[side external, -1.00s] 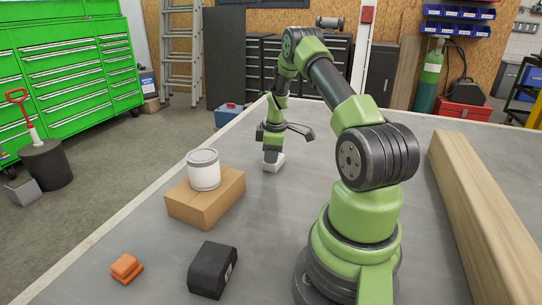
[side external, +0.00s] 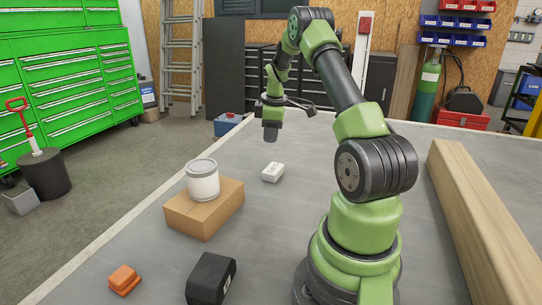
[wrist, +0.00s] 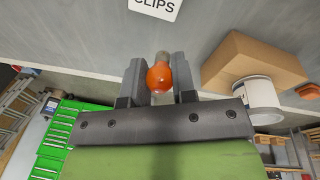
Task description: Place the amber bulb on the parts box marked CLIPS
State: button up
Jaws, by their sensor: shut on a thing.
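My gripper (side external: 271,136) is above the bench, pointing down, apart from the surface. In the wrist view its two fingers (wrist: 159,82) are shut on the amber bulb (wrist: 159,77), an orange globe with a pale base. The bulb cannot be made out in the side view. The parts box marked CLIPS (side external: 273,172) is a small white block on the bench, below my gripper with a clear gap. In the wrist view the box's lettered face (wrist: 155,8) is cut off by the top edge, beyond the fingertips.
A cardboard box (side external: 207,216) with a white can (side external: 202,182) on it stands left of the parts box. A black case (side external: 208,279) and an orange block (side external: 124,280) lie nearer. A long timber beam (side external: 480,220) lies on the right. The bench around the parts box is clear.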

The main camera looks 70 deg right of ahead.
aim_at(273, 167)
jog(key=f, duration=0.3)
jog(key=d+f, duration=0.1)
jog(key=f, duration=0.2)
jog(key=d+f, duration=0.1)
jog(key=f, duration=0.2)
jog(key=shift+d+f, duration=0.15)
jog(key=shift+d, duration=0.05)
jog(key=shift+f, duration=0.15)
jog(key=o, duration=0.7)
jog(key=shift+o, duration=0.2)
